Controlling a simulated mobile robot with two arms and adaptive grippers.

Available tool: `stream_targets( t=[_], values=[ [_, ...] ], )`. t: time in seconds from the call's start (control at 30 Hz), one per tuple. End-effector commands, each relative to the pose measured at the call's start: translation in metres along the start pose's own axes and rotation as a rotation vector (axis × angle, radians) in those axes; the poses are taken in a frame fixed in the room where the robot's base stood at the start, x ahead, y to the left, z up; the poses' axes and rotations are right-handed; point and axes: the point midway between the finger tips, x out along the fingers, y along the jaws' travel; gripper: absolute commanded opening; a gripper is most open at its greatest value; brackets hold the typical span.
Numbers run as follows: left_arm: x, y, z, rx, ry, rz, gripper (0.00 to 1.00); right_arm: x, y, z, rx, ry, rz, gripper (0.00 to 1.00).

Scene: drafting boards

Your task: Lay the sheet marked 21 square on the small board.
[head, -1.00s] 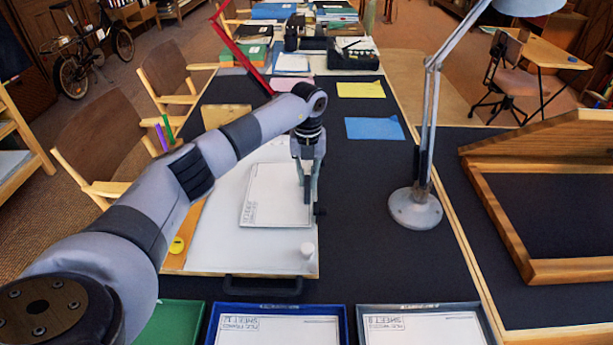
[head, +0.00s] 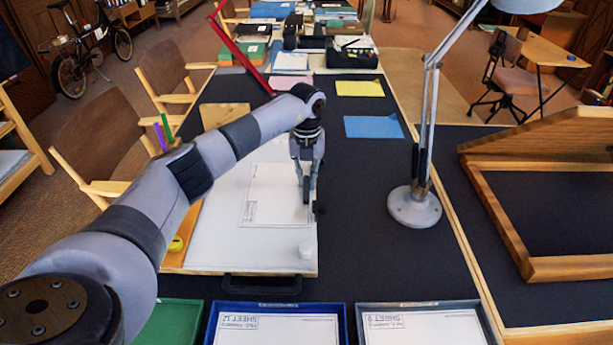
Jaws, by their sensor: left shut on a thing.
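The small board (head: 225,245) is pale with a wooden edge and lies on the dark table, left of the lamp. A white sheet (head: 270,195) with a thin border and a small label lies over the board's upper right part, its sides close to parallel with the board's. The label is too small to read. My left gripper (head: 306,200) points down at the sheet's right edge and is shut on the sheet there. Its fingers hide part of that edge. My right gripper is not in view.
A lamp (head: 414,207) stands to the right. Blue (head: 278,305) and grey (head: 420,305) trays hold sheets in front. A blue paper (head: 374,127) lies beyond.

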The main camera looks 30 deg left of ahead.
Motion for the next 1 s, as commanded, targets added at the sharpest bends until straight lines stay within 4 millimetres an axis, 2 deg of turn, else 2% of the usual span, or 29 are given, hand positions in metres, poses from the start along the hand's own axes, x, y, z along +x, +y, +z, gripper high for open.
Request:
stream_targets(
  t=[0.03, 0.07, 0.4, 0.77, 0.87, 1.0],
  values=[
    [0.001, 0.000, 0.000, 0.000, 0.000, 0.000, 0.00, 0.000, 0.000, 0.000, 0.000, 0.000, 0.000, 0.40],
    [0.001, 0.000, 0.000, 0.000, 0.000, 0.000, 0.15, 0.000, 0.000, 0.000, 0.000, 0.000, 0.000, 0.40],
    [0.000, 0.000, 0.000, 0.000, 0.000, 0.000, 0.37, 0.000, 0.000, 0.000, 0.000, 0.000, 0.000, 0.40],
    [-0.005, -0.001, 0.001, 0.000, -0.002, -0.002, 0.37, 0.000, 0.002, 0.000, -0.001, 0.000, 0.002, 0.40],
    [-0.018, -0.001, 0.001, 0.000, -0.003, -0.002, 0.37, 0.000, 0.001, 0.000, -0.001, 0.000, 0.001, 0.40],
    [-0.048, -0.001, 0.001, 0.001, -0.005, -0.003, 0.37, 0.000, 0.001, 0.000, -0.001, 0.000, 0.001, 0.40]
  ],
)
